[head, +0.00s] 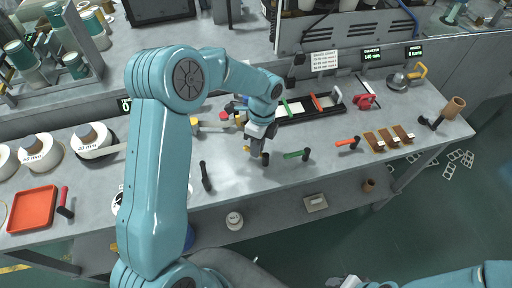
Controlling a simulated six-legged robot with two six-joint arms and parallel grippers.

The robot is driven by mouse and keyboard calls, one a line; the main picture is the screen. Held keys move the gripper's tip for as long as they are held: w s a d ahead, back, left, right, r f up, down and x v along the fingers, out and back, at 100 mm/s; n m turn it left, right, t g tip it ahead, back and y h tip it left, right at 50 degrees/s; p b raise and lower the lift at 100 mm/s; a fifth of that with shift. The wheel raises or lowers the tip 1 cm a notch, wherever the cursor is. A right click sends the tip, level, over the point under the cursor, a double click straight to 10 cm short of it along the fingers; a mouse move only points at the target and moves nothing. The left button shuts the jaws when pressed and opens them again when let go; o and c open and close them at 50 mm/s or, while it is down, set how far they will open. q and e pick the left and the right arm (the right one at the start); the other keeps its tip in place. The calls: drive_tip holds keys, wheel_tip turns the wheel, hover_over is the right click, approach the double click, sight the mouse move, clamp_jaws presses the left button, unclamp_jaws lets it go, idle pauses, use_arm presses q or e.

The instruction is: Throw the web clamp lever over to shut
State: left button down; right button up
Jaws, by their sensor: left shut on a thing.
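My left gripper (257,148) reaches down over the middle of the bench's front part. It is shut on a small lever, whose dark knob (265,158) shows just beside the fingertips; the fingers hide most of the rest. I cannot read a label that tells which lever is the web clamp's. My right gripper (347,283) shows only partly at the bottom edge.
Paper rolls (40,151) and a red tray (32,209) are on the left. A black frame with coloured bars (308,107) lies behind the gripper. Brown blocks (388,138) and a brown cup (454,107) are on the right. Bare bench (236,184) lies in front of the gripper.

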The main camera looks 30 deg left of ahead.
use_arm(q)
drive_tip(key=m, duration=0.1)
drive_tip(key=w+m, duration=0.1)
drive_tip(key=m, duration=0.1)
drive_tip(key=m+y, duration=0.1)
drive_tip(key=m, duration=0.1)
drive_tip(key=shift+w+d+r, duration=0.1)
drive_tip(key=shift+w+d, duration=0.15)
drive_tip(key=shift+w+d+m+t+y+p, duration=0.15)
drive_tip(key=shift+w+m+p, duration=0.1)
drive_tip(key=shift+m, duration=0.85)
drive_tip(key=shift+w+d+m+t+y+p, duration=0.15)
drive_tip(key=shift+m+p, duration=0.1)
drive_tip(key=shift+m, duration=0.85)
drive_tip(key=c, duration=1.1)
unclamp_jaws()
wheel_tip(320, 180, up, 16)
drive_tip(key=w+d, duration=0.2)
drive_tip(key=shift+w+b, duration=0.2)
drive_tip(key=shift+b, duration=0.25)
drive_tip(key=shift+d, duration=0.15)
